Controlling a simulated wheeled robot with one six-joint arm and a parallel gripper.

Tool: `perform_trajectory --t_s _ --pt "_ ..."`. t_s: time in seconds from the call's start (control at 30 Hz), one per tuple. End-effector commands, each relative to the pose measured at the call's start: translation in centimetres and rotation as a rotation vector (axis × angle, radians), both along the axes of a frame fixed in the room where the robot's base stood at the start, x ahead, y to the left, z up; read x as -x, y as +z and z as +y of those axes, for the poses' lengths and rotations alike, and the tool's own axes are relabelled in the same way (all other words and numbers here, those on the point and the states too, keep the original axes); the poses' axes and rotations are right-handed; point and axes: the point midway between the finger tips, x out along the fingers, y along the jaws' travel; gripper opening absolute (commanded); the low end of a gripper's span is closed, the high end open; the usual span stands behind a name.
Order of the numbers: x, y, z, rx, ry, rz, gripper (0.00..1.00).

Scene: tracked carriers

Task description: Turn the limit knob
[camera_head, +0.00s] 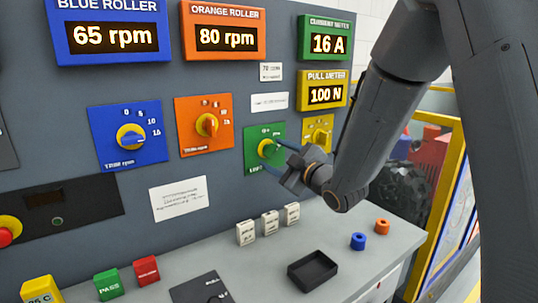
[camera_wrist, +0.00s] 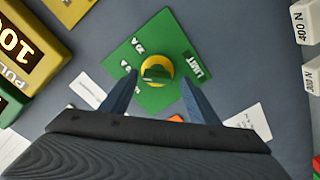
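The limit knob (camera_head: 268,148) is a green knob with a yellow ring on a green plate (camera_head: 251,157) on the grey panel. In the wrist view the knob (camera_wrist: 157,72) sits in the middle of its tilted green plate (camera_wrist: 184,46), with the word LIMIT to its right. My gripper (camera_head: 276,158) is in front of the green plate in the head view. In the wrist view my gripper (camera_wrist: 157,78) is open, with one blue finger either side of the knob and gaps visible. Contact with the knob is not visible. The arm hides part of the plate's right side in the head view.
An orange-plate knob (camera_head: 207,125), a blue-plate knob (camera_head: 131,136) and a yellow-plate knob (camera_head: 319,137) are nearby. Above are a pull meter (camera_head: 323,92) and a green meter reading 16 A (camera_head: 326,40). A black tray (camera_head: 313,270) and several small blocks stand on the bench below.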

Motion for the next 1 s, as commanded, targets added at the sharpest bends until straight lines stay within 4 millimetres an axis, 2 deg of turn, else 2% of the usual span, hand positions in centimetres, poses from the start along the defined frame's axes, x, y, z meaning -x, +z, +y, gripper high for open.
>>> perform_trajectory --t_s 0.33,0.73,1.0 --pt "0.3 0.3 -0.2 -0.002 0.000 -0.007 0.55" --pt "5.3 0.2 -3.5 -0.002 -0.001 -0.005 0.55" --pt "6.6 0.2 -4.4 -0.001 -0.001 -0.003 0.55"
